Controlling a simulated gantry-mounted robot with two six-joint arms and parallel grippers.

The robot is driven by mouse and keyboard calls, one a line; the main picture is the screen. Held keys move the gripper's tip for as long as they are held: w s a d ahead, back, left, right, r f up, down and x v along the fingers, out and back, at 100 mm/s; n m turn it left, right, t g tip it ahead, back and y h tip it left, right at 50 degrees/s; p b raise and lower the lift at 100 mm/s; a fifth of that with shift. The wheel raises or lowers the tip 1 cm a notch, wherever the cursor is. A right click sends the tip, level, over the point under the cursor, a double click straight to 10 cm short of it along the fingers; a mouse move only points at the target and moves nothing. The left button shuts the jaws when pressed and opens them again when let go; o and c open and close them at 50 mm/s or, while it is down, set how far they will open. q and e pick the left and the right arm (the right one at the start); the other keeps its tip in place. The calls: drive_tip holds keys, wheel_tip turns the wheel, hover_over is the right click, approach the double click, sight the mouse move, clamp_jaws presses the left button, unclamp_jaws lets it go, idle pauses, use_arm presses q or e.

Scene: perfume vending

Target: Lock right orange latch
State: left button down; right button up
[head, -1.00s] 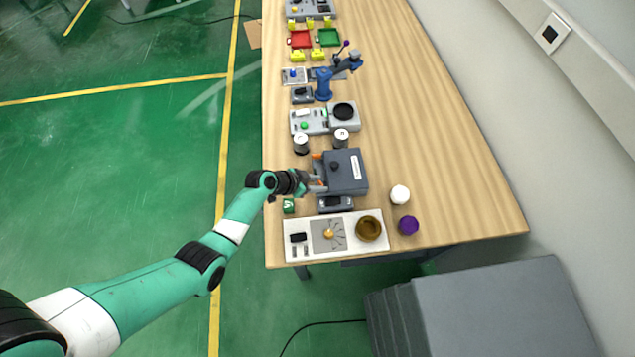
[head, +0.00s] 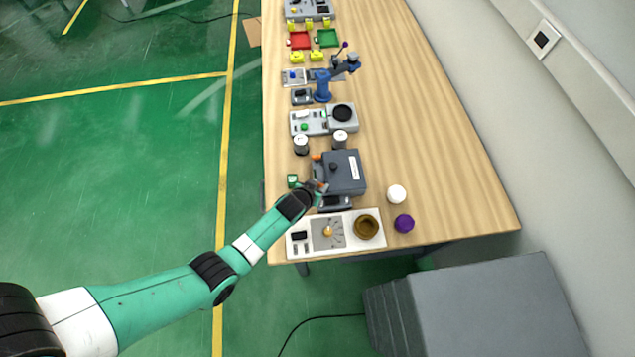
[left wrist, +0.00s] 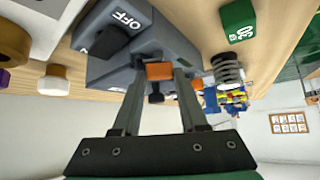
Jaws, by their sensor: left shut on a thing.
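The dark grey box (head: 345,172) stands on the bench. One orange latch (head: 316,156) shows at its far left side in the head view. In the left wrist view, the other orange latch (left wrist: 159,71) sits between my left fingertips. My left gripper (head: 319,186) is at the near left side of the box. In the left wrist view, my left gripper (left wrist: 158,78) is shut on that latch, which still meets the grey box. Whether this latch is locked cannot be told. My right gripper is out of view.
A green block (head: 292,181) lies left of the box. A white panel (head: 300,250) with a brown bowl (head: 367,227) is in front. A white jar (head: 396,194) and purple jar (head: 404,223) stand right. The bench's right side is clear.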

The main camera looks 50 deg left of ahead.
use_arm(q)
drive_tip(key=n+y+b, duration=0.1)
drive_tip(key=b, duration=0.1)
drive_tip(key=f+n+g+y+b, duration=0.1)
drive_tip(key=n, duration=0.1)
drive_tip(key=shift+d+b, duration=0.2)
drive_tip(key=shift+b, duration=0.15)
drive_tip(key=shift+r+n+y+b, duration=0.1)
drive_tip(key=shift+n+y+b, duration=0.2)
drive_tip(key=shift+n, duration=0.1)
drive_tip(key=shift+r+n+g+p, duration=0.25)
drive_tip(key=shift+n+g+p, duration=0.05)
drive_tip(key=shift+g+p, duration=0.1)
drive_tip(key=shift+r+n+y+p, duration=0.15)
drive_tip(key=shift+n+y+p, duration=0.25)
drive_tip(key=shift+p, duration=0.15)
drive_tip(key=shift+w+n+g+y+p, duration=0.1)
drive_tip(key=shift+n+g+y+p, duration=0.4)
drive_tip(key=shift+n, duration=0.3)
drive_tip(key=shift+f, duration=0.2)
